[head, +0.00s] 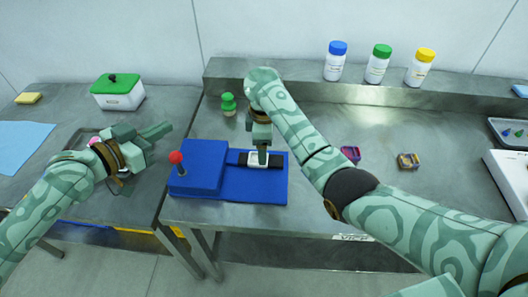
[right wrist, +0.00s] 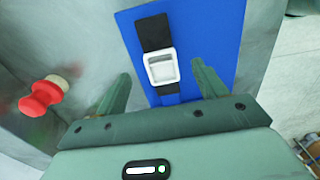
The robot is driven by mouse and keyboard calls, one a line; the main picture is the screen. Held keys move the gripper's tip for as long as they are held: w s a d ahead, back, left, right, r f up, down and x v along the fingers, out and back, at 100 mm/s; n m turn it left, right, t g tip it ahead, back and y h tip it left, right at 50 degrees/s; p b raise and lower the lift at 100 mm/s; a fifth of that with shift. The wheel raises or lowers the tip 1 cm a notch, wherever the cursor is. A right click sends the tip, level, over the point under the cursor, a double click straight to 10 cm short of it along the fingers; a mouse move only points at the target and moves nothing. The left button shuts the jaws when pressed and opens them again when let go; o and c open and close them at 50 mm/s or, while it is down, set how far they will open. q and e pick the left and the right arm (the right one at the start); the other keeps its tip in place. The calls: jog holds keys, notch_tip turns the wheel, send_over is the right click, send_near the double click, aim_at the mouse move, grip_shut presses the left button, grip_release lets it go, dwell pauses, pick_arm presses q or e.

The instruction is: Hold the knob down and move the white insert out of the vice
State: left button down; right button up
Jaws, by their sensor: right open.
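The blue vice (head: 205,165) stands near the front of the table, with a red ball knob (head: 176,157) on a lever at its left end. The white insert (head: 258,160), a square frame, sits in line with black parts on the blue base; it also shows in the right wrist view (right wrist: 162,68). My right gripper (head: 263,155) points down over the insert. In the right wrist view its open fingers (right wrist: 160,85) stand apart on either side, with nothing held. My left gripper (head: 160,132) is left of and behind the knob, clear of it; its finger gap is unclear.
A green-and-cream piece (head: 228,104) stands behind the vice. A red-and-cream piece (right wrist: 42,97) shows in the right wrist view. A green-lidded box (head: 118,92) stands back left; bottles (head: 378,64) stand on the rear ledge.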

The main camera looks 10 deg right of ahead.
jog(key=shift+f, duration=2.4)
jog(key=c, duration=1.1)
jog(key=shift+o, duration=0.2)
